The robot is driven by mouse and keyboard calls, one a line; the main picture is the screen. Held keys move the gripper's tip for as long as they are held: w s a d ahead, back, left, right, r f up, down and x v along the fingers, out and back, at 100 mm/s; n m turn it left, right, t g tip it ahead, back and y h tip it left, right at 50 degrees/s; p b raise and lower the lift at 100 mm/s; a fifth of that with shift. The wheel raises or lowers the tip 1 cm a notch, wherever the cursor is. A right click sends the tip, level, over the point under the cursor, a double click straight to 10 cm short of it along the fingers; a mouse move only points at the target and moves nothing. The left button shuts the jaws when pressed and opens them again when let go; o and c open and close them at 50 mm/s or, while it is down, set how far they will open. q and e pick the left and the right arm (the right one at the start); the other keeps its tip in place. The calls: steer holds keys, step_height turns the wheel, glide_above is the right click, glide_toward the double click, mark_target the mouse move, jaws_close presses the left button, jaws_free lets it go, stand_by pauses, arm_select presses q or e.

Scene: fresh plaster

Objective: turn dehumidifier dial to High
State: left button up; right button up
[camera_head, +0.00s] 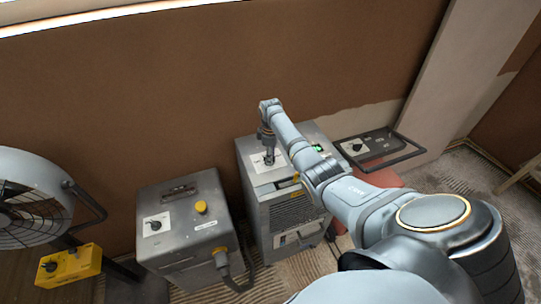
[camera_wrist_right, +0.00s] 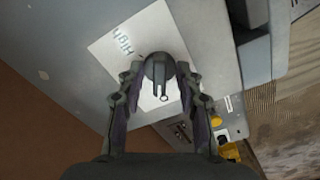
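The dehumidifier (camera_head: 300,222) is the grey metal box in the middle of the head view, with a vent grille on its front. Its dial (camera_wrist_right: 160,72) is a dark round knob on a white label plate (camera_wrist_right: 105,50) on the top panel. The word "High" shows on the plate, up and left of the dial in the wrist view. My right gripper (camera_head: 268,158) points down over the plate. In the wrist view its fingers (camera_wrist_right: 160,85) stand on both sides of the dial and appear to close on it. My left gripper is not in view.
A grey box (camera_head: 185,240) with a yellow knob and a black dial stands left of the dehumidifier. A large fan (camera_head: 35,195) and a yellow control box (camera_head: 70,265) are farther left. A red machine with a black handle (camera_head: 400,155) stands to the right. A brown wall is behind.

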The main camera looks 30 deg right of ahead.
jaws_close()
